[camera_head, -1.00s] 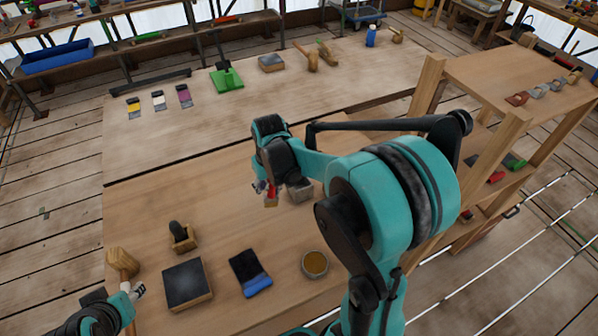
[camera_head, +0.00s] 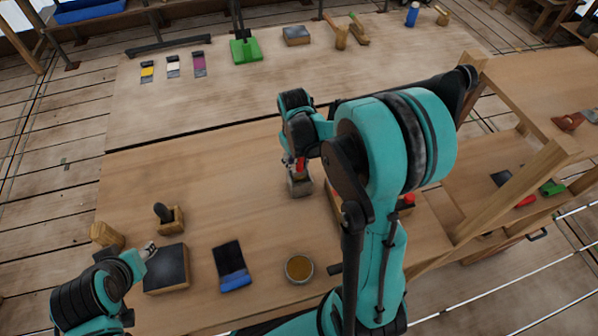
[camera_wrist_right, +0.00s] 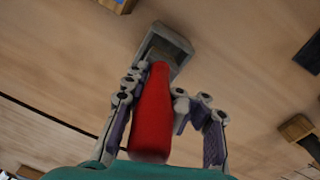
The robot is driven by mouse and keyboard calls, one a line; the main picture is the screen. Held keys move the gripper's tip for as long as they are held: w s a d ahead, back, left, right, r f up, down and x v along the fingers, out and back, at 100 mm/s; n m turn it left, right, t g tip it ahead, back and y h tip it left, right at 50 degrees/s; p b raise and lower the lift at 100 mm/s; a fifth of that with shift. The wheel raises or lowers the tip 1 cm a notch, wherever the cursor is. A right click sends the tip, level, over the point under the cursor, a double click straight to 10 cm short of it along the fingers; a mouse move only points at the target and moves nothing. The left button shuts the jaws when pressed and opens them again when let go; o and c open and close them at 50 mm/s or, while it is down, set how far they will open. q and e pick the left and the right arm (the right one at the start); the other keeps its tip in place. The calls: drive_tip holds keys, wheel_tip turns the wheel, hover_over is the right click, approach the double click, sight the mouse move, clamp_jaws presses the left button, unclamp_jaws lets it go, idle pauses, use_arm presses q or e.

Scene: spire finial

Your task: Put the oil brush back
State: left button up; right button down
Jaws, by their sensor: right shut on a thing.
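The oil brush has a red handle (camera_wrist_right: 152,115); its red part also shows small in the head view (camera_head: 300,163). My right gripper (camera_wrist_right: 155,98) is shut on this handle, with a finger on each side. The far end of the brush lies over or inside the mouth of a small grey box (camera_wrist_right: 172,42), which stands on the near bench in the head view (camera_head: 300,188). How deep the brush sits in it is hidden. My left gripper (camera_head: 146,252) is low at the left, by a dark-topped block; its jaw opening is unclear.
On the near bench are a dark-topped block (camera_head: 166,270), a wooden piece with a black knob (camera_head: 168,217), a blue-and-black brush (camera_head: 232,266) and a round cup (camera_head: 299,268). A wooden shelf unit (camera_head: 512,195) stands at right. The bench left of the grey box is clear.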

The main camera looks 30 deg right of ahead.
sight(299, 170)
drive_tip(key=shift+f+b, duration=0.5)
drive_tip(key=shift+f, duration=1.3)
drive_tip(key=shift+f, duration=0.1)
drive_tip(key=c, duration=1.6)
unclamp_jaws()
drive_tip(key=shift+f, duration=0.1)
drive_tip(key=shift+c, duration=0.2)
drive_tip(key=o, duration=0.7)
drive_tip(key=shift+o, duration=0.2)
